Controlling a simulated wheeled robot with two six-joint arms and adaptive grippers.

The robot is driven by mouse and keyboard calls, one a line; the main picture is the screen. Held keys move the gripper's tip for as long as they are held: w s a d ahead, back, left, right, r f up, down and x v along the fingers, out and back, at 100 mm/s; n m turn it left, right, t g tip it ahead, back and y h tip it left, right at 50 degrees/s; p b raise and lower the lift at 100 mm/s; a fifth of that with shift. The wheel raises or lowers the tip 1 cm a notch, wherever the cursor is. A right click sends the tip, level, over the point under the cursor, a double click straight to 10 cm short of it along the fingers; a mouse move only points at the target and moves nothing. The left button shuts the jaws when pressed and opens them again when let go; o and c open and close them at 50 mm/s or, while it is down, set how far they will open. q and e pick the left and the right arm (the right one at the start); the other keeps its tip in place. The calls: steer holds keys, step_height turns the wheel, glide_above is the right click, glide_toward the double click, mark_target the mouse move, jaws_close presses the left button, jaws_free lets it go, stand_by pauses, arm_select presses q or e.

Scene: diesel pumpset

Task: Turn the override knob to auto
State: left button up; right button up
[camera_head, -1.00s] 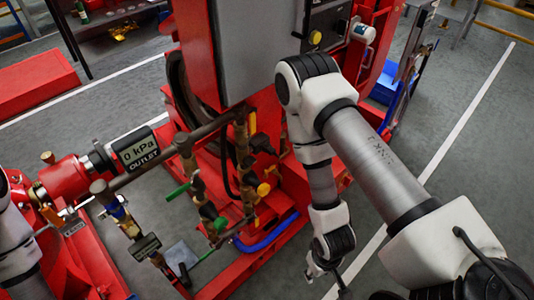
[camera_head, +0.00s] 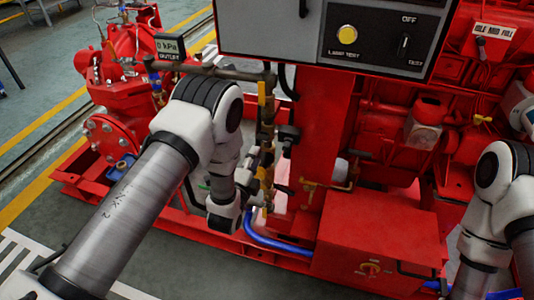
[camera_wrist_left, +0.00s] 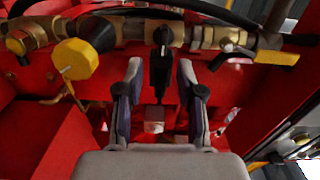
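A dark rotary knob (camera_head: 403,45) sits on the black control panel (camera_head: 370,60), between the markings OFF above and TEST at its lower right. Its lever looks near upright. I cannot read an AUTO mark, and the panel's top is cut off. My left arm stands in front of the piping, low and left of the panel. In the left wrist view my left gripper (camera_wrist_left: 161,70) is open, its two fingers apart. A black valve handle (camera_wrist_left: 160,60) shows between them; I cannot tell whether they touch it. My right arm is at the right edge, its gripper out of view.
A yellow lamp-test button (camera_head: 347,33) is left of the knob. The gauge (camera_head: 170,46) reads 0 kPa. Brass piping with a yellow valve handle (camera_wrist_left: 277,58) and a yellow knob (camera_wrist_left: 75,59) crosses the wrist view. A red box (camera_head: 375,245) stands below the panel.

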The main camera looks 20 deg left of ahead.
mark_target(262, 141)
arm_select(q)
steer(key=w, duration=0.8)
steer(key=shift+r, duration=0.15)
steer(key=shift+s, duration=0.1)
steer(key=shift+c, duration=0.3)
jaws_close()
